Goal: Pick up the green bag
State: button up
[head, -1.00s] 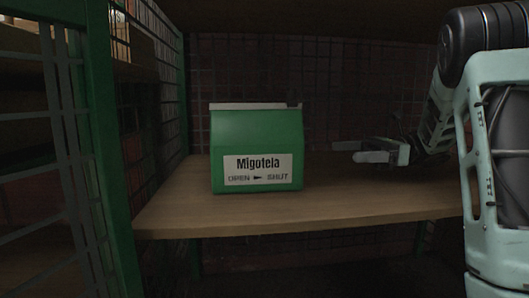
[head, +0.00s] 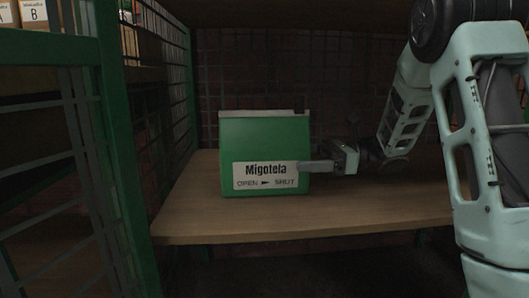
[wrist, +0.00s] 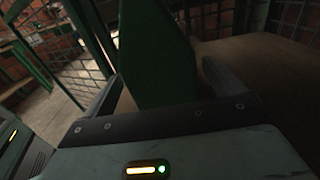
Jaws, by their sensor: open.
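The green bag (head: 265,137) stands upright on the wooden shelf, with a pale top edge and a white label reading "Migotela" and "OPEN SHUT". My gripper (head: 308,165) is at the bag's right edge, with one finger showing in front of the label's right end. The other finger is hidden in the head view. In the wrist view the bag (wrist: 155,50) rises between the two fingers of my open gripper (wrist: 163,75). I cannot tell whether either finger touches it.
The wooden shelf board (head: 340,212) is bare to the right of the bag and in front of it. A green post (head: 122,170) and wire mesh stand on the left. Brick and mesh close off the back. Boxes (head: 33,14) sit at the upper left.

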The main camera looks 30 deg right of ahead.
aim_at(286, 155)
jog(key=x, duration=0.1)
jog(key=p+x, duration=0.2)
jog(key=shift+a+r, duration=0.1)
jog(key=shift+r, duration=0.2)
jog(key=shift+w+a+f, duration=0.15)
jog(key=shift+w+a, duration=0.05)
jog(key=shift+a, duration=0.15)
jog(key=c, duration=1.9)
grip_shut()
